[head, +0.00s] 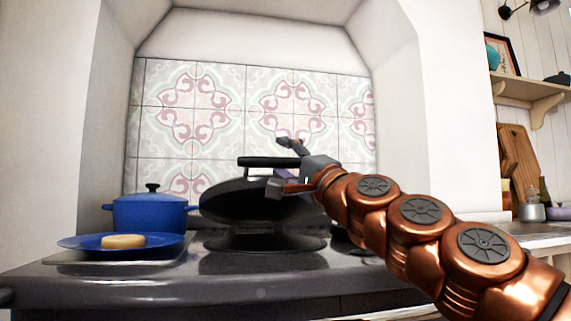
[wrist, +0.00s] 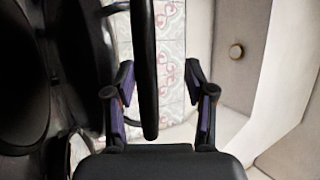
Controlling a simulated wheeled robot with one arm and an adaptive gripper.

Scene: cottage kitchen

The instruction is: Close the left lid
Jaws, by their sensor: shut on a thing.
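The left lid (head: 250,200) is a dark round cover on the black range. It is tilted part-way up above the round hotplate (head: 265,242), with a clear gap at its front. Its long black handle (head: 272,161) stands off its upper face. My gripper (head: 281,166) reaches in from the right, with one finger above the handle and one below. In the wrist view the handle (wrist: 144,70) runs between the two fingers of my gripper (wrist: 165,100), which is shut on it. The lid's dark surface (wrist: 88,60) fills the left of that view.
A blue pot (head: 150,213) and a blue plate (head: 75,243) with a round pale food item (head: 123,241) stand on the range (head: 200,280) to the left. A tiled wall (head: 215,105) is close behind. White alcove walls rise on both sides. My arm hides the range's right part.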

